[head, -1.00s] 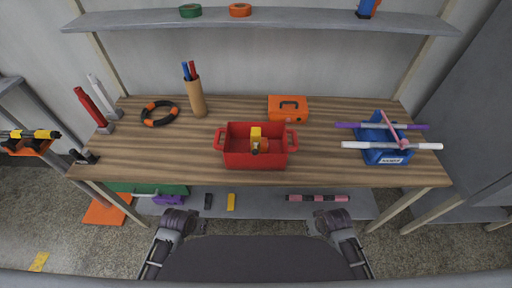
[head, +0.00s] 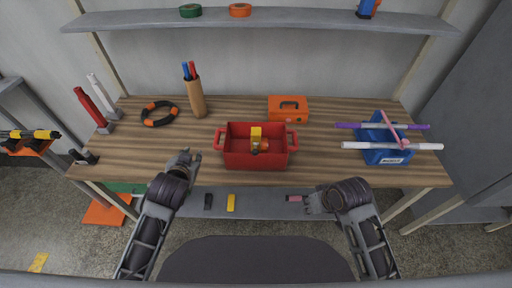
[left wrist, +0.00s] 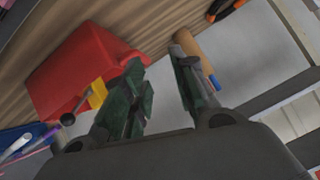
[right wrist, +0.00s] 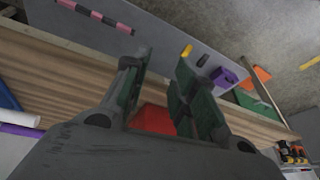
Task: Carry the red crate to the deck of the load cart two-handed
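The red crate (head: 255,160) stands on the wooden workbench, with a handle at its left and right ends and a yellow-and-orange item inside. It also shows in the left wrist view (left wrist: 72,70) and, partly hidden between the fingers, in the right wrist view (right wrist: 153,119). My left gripper (head: 188,158) is open and empty at the bench's front edge, left of the crate. My right gripper (head: 309,203) is open and empty in front of the bench, right of and nearer than the crate. Neither touches the crate. I cannot make out a load cart.
The workbench (head: 350,174) also bears a blue crate (head: 386,155) with rods across it, an orange case (head: 288,109), a cardboard tube (head: 196,98) and an orange-black ring (head: 160,114). A shelf (head: 300,19) hangs above. The bench around the red crate is clear.

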